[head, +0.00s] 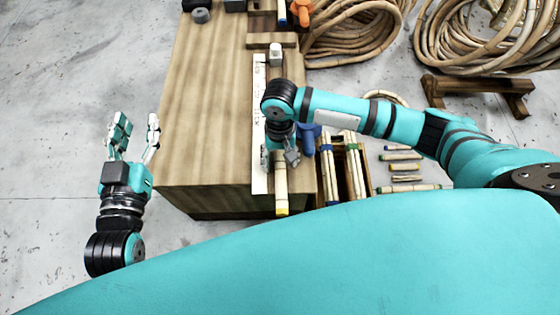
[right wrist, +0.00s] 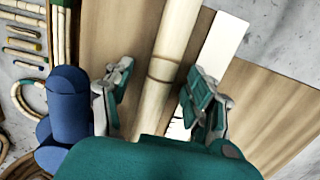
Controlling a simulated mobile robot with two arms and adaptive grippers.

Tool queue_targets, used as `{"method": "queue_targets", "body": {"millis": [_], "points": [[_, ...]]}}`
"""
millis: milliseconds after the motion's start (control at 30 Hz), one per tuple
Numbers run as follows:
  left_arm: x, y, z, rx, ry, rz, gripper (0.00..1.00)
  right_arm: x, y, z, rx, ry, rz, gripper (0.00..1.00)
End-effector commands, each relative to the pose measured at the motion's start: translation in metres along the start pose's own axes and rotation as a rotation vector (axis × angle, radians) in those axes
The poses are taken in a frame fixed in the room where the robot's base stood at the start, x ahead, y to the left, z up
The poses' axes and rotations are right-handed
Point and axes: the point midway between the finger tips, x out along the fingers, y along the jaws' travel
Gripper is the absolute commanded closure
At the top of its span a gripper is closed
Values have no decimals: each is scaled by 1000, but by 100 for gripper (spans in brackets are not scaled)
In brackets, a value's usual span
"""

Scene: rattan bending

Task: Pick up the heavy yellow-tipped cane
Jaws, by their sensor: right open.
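A thick pale cane (head: 281,190) with a yellow tip lies lengthwise on the wooden bench, its tip at the bench's near edge. In the right wrist view the cane (right wrist: 172,45) runs between my right fingers, with a dark ring around it. My right gripper (head: 282,157) is over the cane, its fingers (right wrist: 160,85) spread on both sides with gaps. The head view hides part of the cane under this gripper. My left gripper (head: 133,138) is open and empty, off the bench's left side.
A white marked strip (head: 259,100) lies left of the cane on the bench (head: 205,110). A blue object (head: 309,137) is close on the right, beside a rack of canes (head: 345,165). Short sticks (head: 404,167) lie farther right. Rattan coils (head: 350,35) are at the back.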

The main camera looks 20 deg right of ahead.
Motion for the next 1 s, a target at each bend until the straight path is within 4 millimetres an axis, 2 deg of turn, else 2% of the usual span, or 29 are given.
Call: {"method": "queue_targets", "body": {"millis": [133,167,500,600,1000], "points": [[0,0,0,0,-1,0,60,0,0,0,0,0,0,43],[0,0,0,0,-1,0,60,0,0,0,0,0,0,46],[0,0,0,0,-2,0,60,0,0,0,0,0,0,90],[0,0,0,0,-3,0,60,0,0,0,0,0,0,100],[0,0,1,0,-18,0,60,-4,0,0,0,0,-1,100]]}}
